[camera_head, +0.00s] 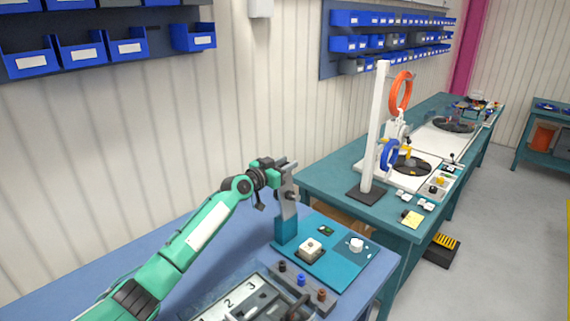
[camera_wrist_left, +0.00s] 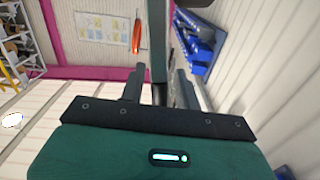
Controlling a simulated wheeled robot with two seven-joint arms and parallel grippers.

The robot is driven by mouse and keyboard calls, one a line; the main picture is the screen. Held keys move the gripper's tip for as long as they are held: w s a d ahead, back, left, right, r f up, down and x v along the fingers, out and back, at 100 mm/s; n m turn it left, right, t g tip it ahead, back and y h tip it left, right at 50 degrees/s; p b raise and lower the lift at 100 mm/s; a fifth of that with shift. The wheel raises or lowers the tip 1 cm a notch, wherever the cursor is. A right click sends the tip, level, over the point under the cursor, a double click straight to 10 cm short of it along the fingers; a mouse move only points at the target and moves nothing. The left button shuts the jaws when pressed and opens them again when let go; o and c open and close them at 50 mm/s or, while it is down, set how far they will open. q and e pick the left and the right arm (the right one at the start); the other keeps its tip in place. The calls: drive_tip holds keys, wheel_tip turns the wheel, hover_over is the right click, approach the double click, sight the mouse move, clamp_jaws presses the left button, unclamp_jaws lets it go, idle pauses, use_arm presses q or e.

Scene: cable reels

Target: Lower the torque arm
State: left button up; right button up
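An upright post (camera_head: 287,228) with a teal foot and a grey upper part stands on the blue table; I take it for the torque arm's stand. Which part of it is the torque arm is unclear. My green left arm reaches in from the lower left, and its gripper (camera_head: 284,170) is at the top of this post. In the left wrist view, my left gripper (camera_wrist_left: 158,90) has its two fingers apart. A dark teal bar (camera_wrist_left: 158,42) shows between them, with a gap visible on the left side. Contact cannot be told. My right gripper is not in view.
A teal board (camera_head: 335,262) with a white-topped block (camera_head: 311,249) and a white knob (camera_head: 356,244) lies beside the post. A numbered tray (camera_head: 240,298) is in front. A teal bench (camera_head: 330,187) with a white column (camera_head: 376,130) stands behind. Blue bins (camera_head: 82,52) hang on the wall.

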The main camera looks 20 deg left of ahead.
use_arm(q)
drive_tip(key=shift+c, duration=0.3)
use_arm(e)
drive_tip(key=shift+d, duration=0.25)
use_arm(q)
clamp_jaws()
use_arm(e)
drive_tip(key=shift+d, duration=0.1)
use_arm(q)
drive_tip(key=shift+s+d+r+m, duration=0.15)
drive_tip(key=shift+s+d+m, duration=0.15)
drive_tip(key=shift+d+m, duration=0.35)
drive_tip(key=s+d+f+m+p, duration=0.1)
drive_tip(key=s+d+f+m, duration=0.1)
drive_tip(key=d+m, duration=0.4)
drive_tip(key=shift+s+d, duration=0.65)
drive_tip(key=shift+d, duration=1.3)
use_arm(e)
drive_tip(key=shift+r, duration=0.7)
